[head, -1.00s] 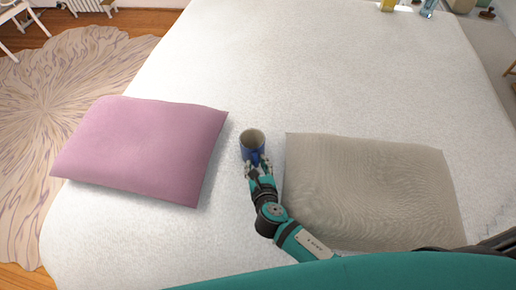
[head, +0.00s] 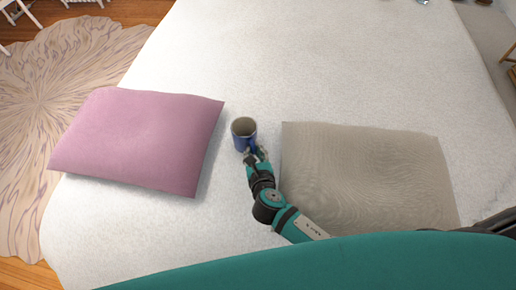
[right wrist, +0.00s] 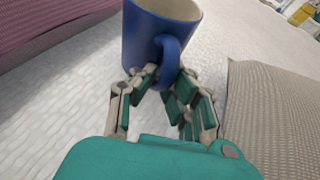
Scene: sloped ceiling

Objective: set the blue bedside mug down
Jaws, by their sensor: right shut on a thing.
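The blue mug (head: 243,137) is upright over the white bed (head: 300,60), between the two pillows, its pale inside showing from above. My right gripper (head: 255,155) is shut on its handle, on the side toward me. In the right wrist view the mug (right wrist: 150,38) stands ahead of the right gripper (right wrist: 163,88), and the fingers close around the handle. I cannot tell whether the mug's base touches the bed. My left gripper is not in view.
A pink pillow (head: 140,140) lies left of the mug and a beige pillow (head: 365,180) lies right of it. The bed beyond the mug is clear. A patterned rug (head: 50,100) covers the floor at left.

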